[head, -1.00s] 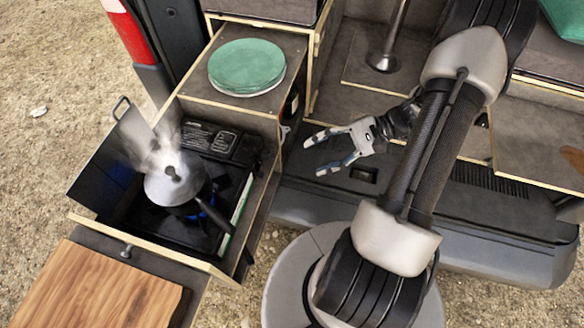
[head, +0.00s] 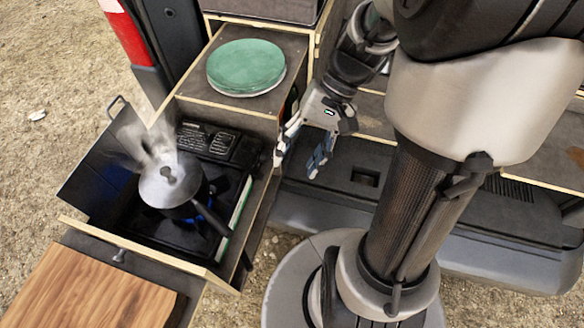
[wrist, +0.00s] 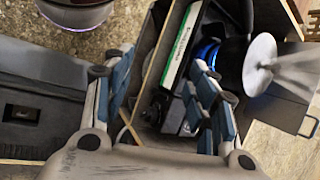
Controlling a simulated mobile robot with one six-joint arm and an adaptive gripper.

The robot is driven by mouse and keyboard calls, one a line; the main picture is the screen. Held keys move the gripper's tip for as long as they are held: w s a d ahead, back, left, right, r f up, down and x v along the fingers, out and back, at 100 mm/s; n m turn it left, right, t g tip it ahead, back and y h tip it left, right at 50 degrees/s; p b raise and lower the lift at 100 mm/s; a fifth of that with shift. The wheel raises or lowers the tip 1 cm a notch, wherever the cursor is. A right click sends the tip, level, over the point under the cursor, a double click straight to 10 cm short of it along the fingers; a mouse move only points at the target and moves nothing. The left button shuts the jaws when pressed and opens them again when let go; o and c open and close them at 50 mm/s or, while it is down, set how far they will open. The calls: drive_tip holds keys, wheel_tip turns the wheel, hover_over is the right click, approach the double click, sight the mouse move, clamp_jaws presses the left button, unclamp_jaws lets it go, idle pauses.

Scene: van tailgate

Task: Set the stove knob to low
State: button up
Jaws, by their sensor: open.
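The black stove (head: 190,240) sits in a pull-out drawer box at the left, with a lidded pot (head: 172,188) on it. Blue flame shows under the pot, and steam rises from it. The stove's dark panel (head: 208,140) lies at its far side. I cannot make out the knob or its setting clearly; a small dark shape (wrist: 158,108) between my fingers in the wrist view may be it. My gripper (head: 297,165) is open and empty, pointing down just right of the drawer's right wall. Its spread fingers also show in the wrist view (wrist: 150,78).
The drawer's wooden wall (head: 262,205) stands between stove and bumper. A green plate stack (head: 246,66) rests on the cabinet behind. A wooden board (head: 95,290) lies at the front left. The pot handle (head: 212,218) points toward the front right. The grey bumper (head: 420,235) extends right.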

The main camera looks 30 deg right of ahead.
drive_tip(key=s+a+r+n+t+h+b, duration=0.2)
drive_tip(key=s+a+r+n+t+h, duration=0.1)
drive_tip(key=s+a+r+n+h, duration=0.1)
drive_tip(key=shift+s+r+n+t+h, duration=0.3)
drive_tip(key=shift+s+r+n+h, duration=0.15)
drive_tip(key=shift+r+h, duration=0.25)
drive_tip(key=shift+a, duration=0.15)
drive_tip(key=shift+s+a+r+n+t+h, duration=0.2)
drive_tip(key=shift+s+r+n+t, duration=0.15)
drive_tip(key=shift+r+t, duration=0.15)
drive_tip(key=shift+s+a+r+n+t+h, duration=0.1)
drive_tip(key=shift+s+r+n+t+h, duration=0.1)
drive_tip(key=shift+s+r+n+t, duration=0.3)
drive_tip(key=shift+w+f, duration=0.1)
drive_tip(key=shift+w, duration=0.1)
idle(1.1)
